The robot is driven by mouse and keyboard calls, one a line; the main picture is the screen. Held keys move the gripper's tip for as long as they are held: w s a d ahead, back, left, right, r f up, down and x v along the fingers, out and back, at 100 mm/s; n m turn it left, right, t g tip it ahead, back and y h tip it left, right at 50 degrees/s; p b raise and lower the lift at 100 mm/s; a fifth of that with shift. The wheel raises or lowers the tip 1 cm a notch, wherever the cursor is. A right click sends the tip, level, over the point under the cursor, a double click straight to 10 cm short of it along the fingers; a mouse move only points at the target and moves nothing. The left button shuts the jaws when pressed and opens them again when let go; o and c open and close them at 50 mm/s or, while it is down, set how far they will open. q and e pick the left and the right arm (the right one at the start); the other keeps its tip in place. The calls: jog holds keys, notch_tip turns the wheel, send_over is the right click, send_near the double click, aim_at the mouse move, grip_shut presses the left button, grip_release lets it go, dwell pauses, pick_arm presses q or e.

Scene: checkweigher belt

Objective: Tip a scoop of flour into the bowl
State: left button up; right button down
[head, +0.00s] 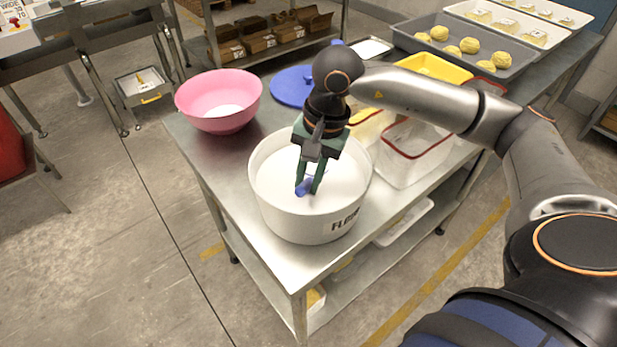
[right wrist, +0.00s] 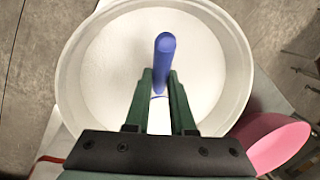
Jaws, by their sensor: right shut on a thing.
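The white flour tub (head: 283,212) stands at the near end of the steel table, with white flour (right wrist: 110,70) inside. My right gripper (head: 308,188) reaches down into the tub from above. It is shut on the blue handle of the scoop (head: 303,187), which also shows between the fingers in the right wrist view (right wrist: 165,50). The scoop's head cannot be made out, so I cannot tell how much flour it holds. The pink bowl (head: 207,92) stands left of the tub, apart from it, with a white patch at its bottom. My left gripper is out of view.
A blue lid (head: 289,87) lies behind the tub. Clear bins with red rims (head: 408,167) stand close on its right. Trays of dough (head: 510,62) are farther back. Bare steel tabletop (head: 228,156) shows between the bowl and tub.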

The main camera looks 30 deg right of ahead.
aim_at(308, 181)
notch_tip(308, 181, up, 2)
jog(key=shift+r+p, duration=0.15)
jog(key=shift+p, duration=0.35)
jog(key=shift+r+p, duration=0.7)
jog(key=shift+r, duration=0.4)
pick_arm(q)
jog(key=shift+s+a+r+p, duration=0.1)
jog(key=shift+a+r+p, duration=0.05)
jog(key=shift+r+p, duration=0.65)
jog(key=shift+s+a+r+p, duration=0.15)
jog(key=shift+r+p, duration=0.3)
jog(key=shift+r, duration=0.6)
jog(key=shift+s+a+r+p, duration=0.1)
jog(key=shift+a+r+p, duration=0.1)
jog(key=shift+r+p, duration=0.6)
pick_arm(e)
notch_tip(308, 181, up, 7)
jog(key=shift+f, duration=0.2)
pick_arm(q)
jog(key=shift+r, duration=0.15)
